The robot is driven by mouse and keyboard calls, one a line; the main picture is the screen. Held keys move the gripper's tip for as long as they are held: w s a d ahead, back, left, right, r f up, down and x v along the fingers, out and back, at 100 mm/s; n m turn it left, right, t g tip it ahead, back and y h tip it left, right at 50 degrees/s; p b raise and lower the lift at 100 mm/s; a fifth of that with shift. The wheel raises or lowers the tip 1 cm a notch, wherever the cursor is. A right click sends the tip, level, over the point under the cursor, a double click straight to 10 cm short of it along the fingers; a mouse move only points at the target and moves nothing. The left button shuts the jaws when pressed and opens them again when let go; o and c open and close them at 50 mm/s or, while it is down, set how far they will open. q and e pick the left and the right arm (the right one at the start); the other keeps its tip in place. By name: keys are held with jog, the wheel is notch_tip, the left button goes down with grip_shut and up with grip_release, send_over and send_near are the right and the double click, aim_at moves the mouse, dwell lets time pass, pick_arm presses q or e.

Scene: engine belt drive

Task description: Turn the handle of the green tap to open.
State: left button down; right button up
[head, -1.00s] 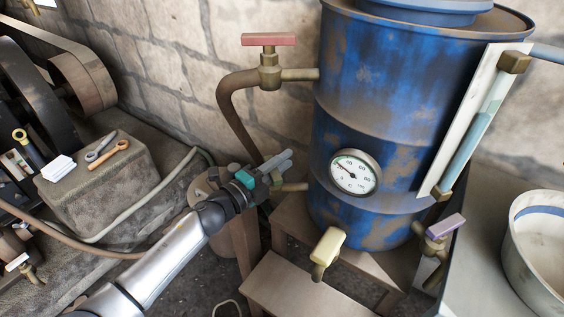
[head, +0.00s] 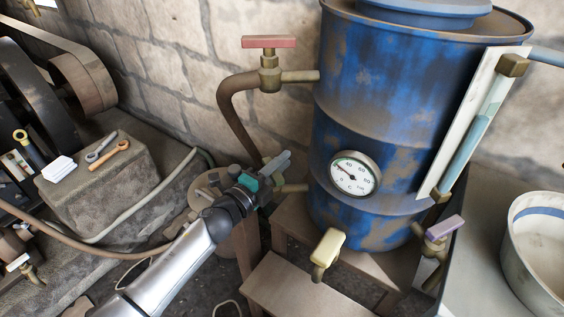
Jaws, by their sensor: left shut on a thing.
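The green tap is at the lower left of the blue drum, largely hidden by my left gripper. Its short brass pipe (head: 292,188) shows between the gripper and the drum. A pale green piece of its handle (head: 270,161) shows at the fingers. My left gripper (head: 280,159) comes in from the lower left and is shut on the handle. The teal piece on the gripper's wrist side appears to be part of my gripper. My right gripper is out of view.
The blue drum (head: 385,110) carries a round gauge (head: 354,173). Other taps are the red-handled one (head: 268,42) above, the cream one (head: 328,247) below and the purple one (head: 444,228) at right. A wooden stand (head: 285,285) and a bent pipe (head: 232,115) are close by.

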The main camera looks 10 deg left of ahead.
pick_arm(q)
jog(key=shift+a+n+t+y+b, duration=0.25)
jog(key=shift+n+y+b, duration=0.65)
jog(key=shift+y, duration=0.75)
jog(key=shift+a+n+t+y+b, duration=0.25)
jog(key=shift+n+y+b, duration=0.35)
jog(key=shift+n+y, duration=0.9)
jog(key=shift+a+n+t+y+b, duration=0.1)
jog(key=shift+a+n+y+b, duration=0.5)
jog(key=shift+y, duration=1.25)
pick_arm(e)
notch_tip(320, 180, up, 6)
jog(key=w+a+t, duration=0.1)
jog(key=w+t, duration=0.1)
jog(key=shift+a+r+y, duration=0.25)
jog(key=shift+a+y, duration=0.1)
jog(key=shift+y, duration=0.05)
pick_arm(q)
jog(key=shift+d, duration=0.25)
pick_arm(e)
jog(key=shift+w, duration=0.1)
pick_arm(q)
jog(key=c, duration=0.8)
grip_release()
jog(key=shift+w, duration=0.1)
